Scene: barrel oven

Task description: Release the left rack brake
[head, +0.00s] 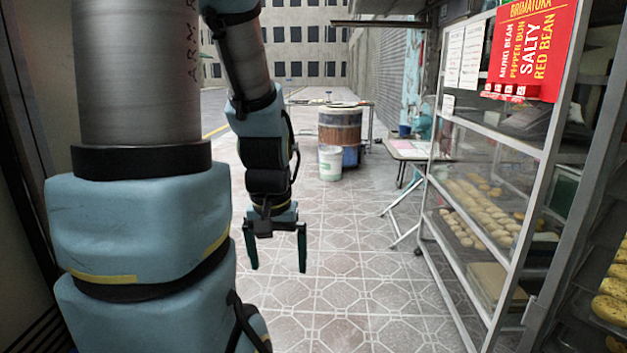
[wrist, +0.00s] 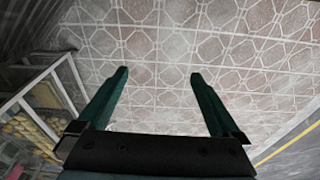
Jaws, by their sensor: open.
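My gripper (head: 277,250) hangs in front of me over the tiled floor, fingers pointing down. It is open and empty; in the wrist view its two green fingers (wrist: 157,75) stand wide apart with only floor tiles between and beyond them. A glass-sided metal rack (head: 503,190) with shelves of buns stands on the right in the head view, apart from my gripper. It also shows at the left of the wrist view (wrist: 62,85). A small dark caster (head: 420,250) is at the foot of its far post. I cannot make out a brake lever in either view.
A second rack with yellow buns (head: 612,305) is cut off at the right edge. A folding table (head: 405,150), a white bucket (head: 330,163) and a barrel (head: 340,127) stand farther back. The tiled floor (head: 350,290) in the middle is clear.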

